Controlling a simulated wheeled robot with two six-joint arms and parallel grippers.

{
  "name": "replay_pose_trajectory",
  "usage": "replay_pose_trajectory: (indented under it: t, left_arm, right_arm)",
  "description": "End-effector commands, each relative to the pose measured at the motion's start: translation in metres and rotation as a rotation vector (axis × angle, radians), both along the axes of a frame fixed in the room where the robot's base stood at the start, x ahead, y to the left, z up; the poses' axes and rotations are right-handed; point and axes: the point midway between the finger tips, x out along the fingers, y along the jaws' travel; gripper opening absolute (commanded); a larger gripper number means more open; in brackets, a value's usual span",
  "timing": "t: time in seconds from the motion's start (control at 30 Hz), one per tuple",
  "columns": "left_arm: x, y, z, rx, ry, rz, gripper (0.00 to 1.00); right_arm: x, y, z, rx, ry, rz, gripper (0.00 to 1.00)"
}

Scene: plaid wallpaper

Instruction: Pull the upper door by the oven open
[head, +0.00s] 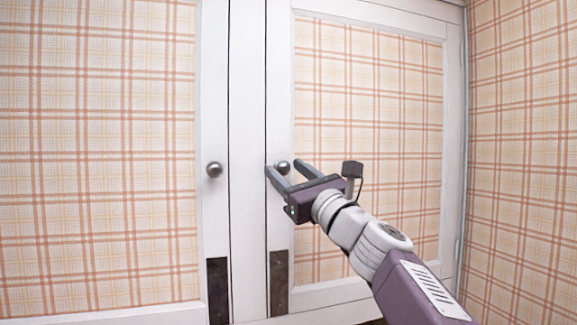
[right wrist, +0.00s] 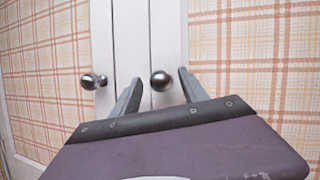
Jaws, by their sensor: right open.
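A white door with a plaid panel (head: 368,100) fills the middle right of the head view and looks closed. Its round metal knob (head: 282,167) is near its left edge. My right gripper (head: 285,168) is open, with its fingertips at this knob, one on each side. In the right wrist view the knob (right wrist: 161,80) shows between the two fingertips (right wrist: 158,78), with gaps to both. I cannot tell how far the fingers reach past it. My left gripper is not in view, and no oven shows.
A second white-framed plaid door (head: 100,150) is on the left, with its own knob (head: 214,169) close to the first. Dark metal plates (head: 279,282) sit low on both door edges. A plaid wall (head: 525,150) stands close on the right.

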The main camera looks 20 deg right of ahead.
Motion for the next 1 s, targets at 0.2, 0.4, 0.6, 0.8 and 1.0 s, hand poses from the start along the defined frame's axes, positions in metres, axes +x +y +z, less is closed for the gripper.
replay_pose_trajectory:
  t: [0.2, 0.4, 0.6, 0.8, 1.0]
  left_arm:
    - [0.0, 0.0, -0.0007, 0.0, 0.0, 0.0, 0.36]
    - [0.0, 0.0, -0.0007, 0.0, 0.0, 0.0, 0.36]
    - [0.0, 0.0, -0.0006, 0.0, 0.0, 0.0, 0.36]
    - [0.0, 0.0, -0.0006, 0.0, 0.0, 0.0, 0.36]
    - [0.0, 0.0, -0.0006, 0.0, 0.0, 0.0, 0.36]
  right_arm:
    - [-0.0002, -0.0002, -0.0007, 0.0, 0.0, 0.0, 0.32]
    - [-0.0003, -0.0003, -0.0008, 0.0, 0.0, 0.0, 0.0]
    - [-0.0003, -0.0003, -0.0008, 0.0, 0.0, 0.0, 0.0]
    - [-0.0004, -0.0003, -0.0007, 0.0, 0.0, 0.0, 0.0]
    - [-0.0004, -0.0002, -0.0007, 0.0, 0.0, 0.0, 0.0]
